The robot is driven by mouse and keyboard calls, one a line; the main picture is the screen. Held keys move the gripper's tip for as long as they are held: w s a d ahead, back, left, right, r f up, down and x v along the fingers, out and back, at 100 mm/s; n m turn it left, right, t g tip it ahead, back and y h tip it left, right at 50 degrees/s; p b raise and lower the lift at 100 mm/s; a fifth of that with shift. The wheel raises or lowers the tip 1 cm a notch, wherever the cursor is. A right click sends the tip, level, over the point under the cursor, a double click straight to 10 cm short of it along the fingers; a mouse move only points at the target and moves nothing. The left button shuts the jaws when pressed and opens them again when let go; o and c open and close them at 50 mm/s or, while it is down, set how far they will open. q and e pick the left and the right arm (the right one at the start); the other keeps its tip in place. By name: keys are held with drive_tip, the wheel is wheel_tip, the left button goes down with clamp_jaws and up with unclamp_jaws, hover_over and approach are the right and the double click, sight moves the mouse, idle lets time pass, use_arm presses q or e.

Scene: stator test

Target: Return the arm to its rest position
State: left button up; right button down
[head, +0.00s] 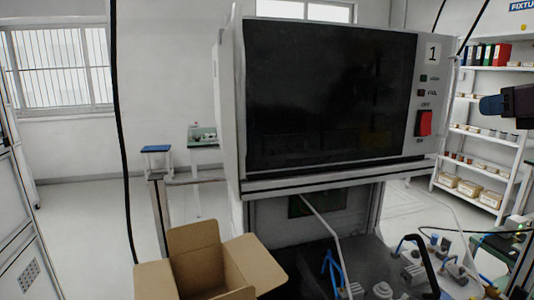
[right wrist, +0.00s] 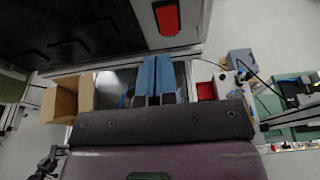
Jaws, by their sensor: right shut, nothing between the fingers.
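My right gripper (head: 490,105) shows at the right edge of the head view, raised in the air to the right of the test machine. Its blue fingers also show in the right wrist view (right wrist: 155,62), side by side and shut with nothing between them. Most of the right arm is outside the head view. My left gripper does not show.
The test machine (head: 325,95), marked 1, has a dark front and a red switch (head: 424,122). Below stand an open cardboard box (head: 265,268) and several fixtures with blue clamps (head: 332,270). Shelves (head: 480,130) stand at the right back.

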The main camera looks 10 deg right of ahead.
drive_tip(key=a+f+m+t+y, duration=0.35)
drive_tip(key=a+f+y, duration=0.4)
drive_tip(key=f, duration=0.55)
drive_tip(key=s+f+m+g+h, duration=0.2)
drive_tip(key=s+f+m+h, duration=0.3)
drive_tip(key=f+m+h, duration=0.6)
drive_tip(key=s+f+m+g+h, duration=0.1)
drive_tip(key=s+f+m+h, duration=0.5)
drive_tip(key=f+m, duration=0.9)
drive_tip(key=s+a+f+m+g+y, duration=0.75)
drive_tip(key=s+a+f+g, duration=0.55)
drive_tip(key=s+a, duration=0.45)
drive_tip(key=w+f+t, duration=0.7)
drive_tip(key=f+t, duration=0.1)
drive_tip(key=f, duration=0.3)
drive_tip(key=shift+w+f+n+t, duration=0.15)
drive_tip(key=shift+w+n+t, duration=0.2)
drive_tip(key=shift+w+n, duration=0.05)
